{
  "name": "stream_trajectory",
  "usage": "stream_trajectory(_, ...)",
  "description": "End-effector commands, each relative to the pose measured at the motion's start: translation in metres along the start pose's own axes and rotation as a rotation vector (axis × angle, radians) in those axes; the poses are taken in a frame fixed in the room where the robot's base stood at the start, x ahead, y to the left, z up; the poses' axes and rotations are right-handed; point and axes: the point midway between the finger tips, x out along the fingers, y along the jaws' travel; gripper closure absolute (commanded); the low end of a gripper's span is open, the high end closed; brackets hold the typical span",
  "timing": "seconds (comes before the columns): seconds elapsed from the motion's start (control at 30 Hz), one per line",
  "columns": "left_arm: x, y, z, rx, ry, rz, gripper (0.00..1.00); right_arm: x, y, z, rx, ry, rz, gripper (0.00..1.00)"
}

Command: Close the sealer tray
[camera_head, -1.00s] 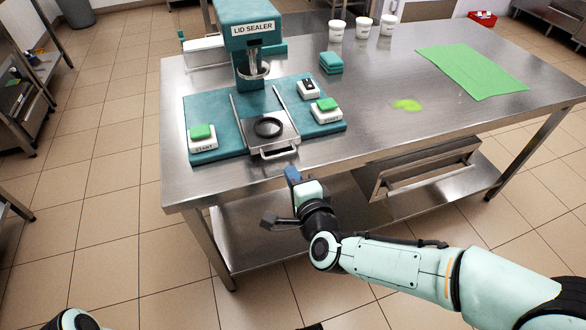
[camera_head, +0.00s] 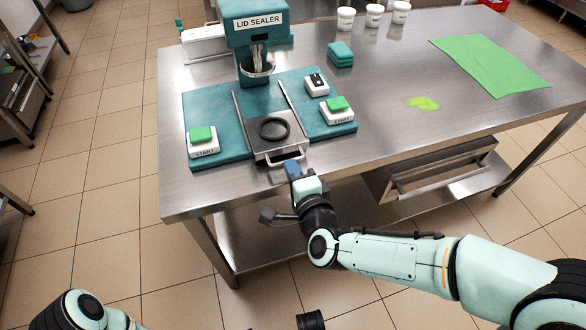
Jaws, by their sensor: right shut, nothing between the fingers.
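The lid sealer (camera_head: 253,32) is a teal machine on the steel table, with a teal base plate (camera_head: 215,110). Its silver sealer tray (camera_head: 268,147) is slid out toward the front on two rails, with a round black-rimmed holder (camera_head: 274,129) in it. The tray's handle (camera_head: 272,161) is at its front edge, partly behind my right gripper. My right gripper (camera_head: 292,168) is shut and empty, with its blue tips at or very near the handle's right side; I cannot tell whether they touch.
Green START buttons (camera_head: 202,140) and (camera_head: 337,109) flank the tray, with a small white switch box (camera_head: 316,85) at right. Teal stacked pads (camera_head: 340,54), white tubs (camera_head: 373,16), a green cloth (camera_head: 489,64) and a green spill (camera_head: 422,103) lie farther right. A steel drawer (camera_head: 435,172) hangs under the table.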

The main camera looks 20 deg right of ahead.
Motion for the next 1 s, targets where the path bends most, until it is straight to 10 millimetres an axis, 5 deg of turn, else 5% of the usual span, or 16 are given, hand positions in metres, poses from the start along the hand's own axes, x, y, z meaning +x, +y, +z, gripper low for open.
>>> stream_trajectory(0.53,0.004,-0.006,0.007,-0.007,-0.024,-0.011,1.0,0.117,-0.025,-0.001,0.002,-0.001,0.002,1.0)
stream_trajectory(1.0,0.003,-0.003,0.004,-0.003,-0.012,-0.005,1.0,0.135,-0.03,-0.003,-0.002,0.002,-0.004,1.0)
